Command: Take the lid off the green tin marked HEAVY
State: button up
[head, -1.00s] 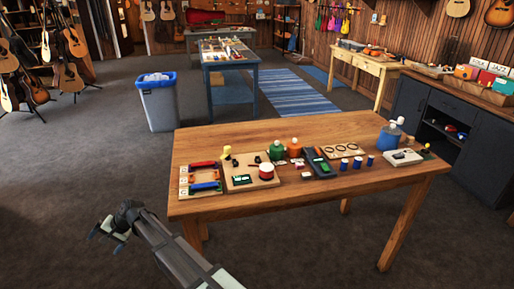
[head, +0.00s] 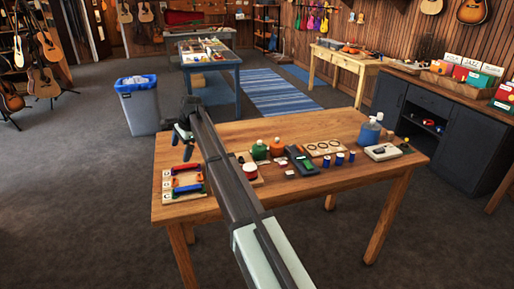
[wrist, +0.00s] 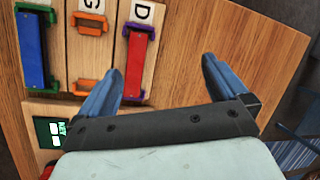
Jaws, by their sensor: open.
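The green tin (head: 259,151) stands on the wooden table in the head view, just left of an orange tin (head: 277,148). It has a small pale knob on top; its marking is too small to read. My gripper (head: 183,136) is over the table's far left side, left of the green tin and apart from it. In the wrist view my gripper (wrist: 160,67) has its two blue-grey fingers spread wide with nothing between them. The green tin is not seen in the wrist view.
A dark device (head: 301,161), blue cylinders (head: 339,159) and a blue bottle (head: 370,131) stand to the right. The table's front strip is clear.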

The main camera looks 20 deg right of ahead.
jog(key=w+d+r+m+h, duration=0.1)
jog(key=d+r+m, duration=0.2)
jog(key=d, duration=0.6)
jog(key=w+d+r+m+h, duration=0.1)
jog(key=d+r+m, duration=0.15)
jog(key=d, duration=0.65)
notch_tip(320, 180, up, 5)
jog(key=m+g+h, duration=0.1)
jog(key=m+h, duration=0.1)
jog(key=m, duration=0.2)
send_over(260, 142)
jog(key=f, duration=0.7)
jog(key=shift+w+a, duration=0.1)
jog(key=shift+w, duration=0.2)
jog(key=shift+w+f, duration=0.1)
jog(key=shift+f, duration=3.05)
jog(key=c, duration=1.1)
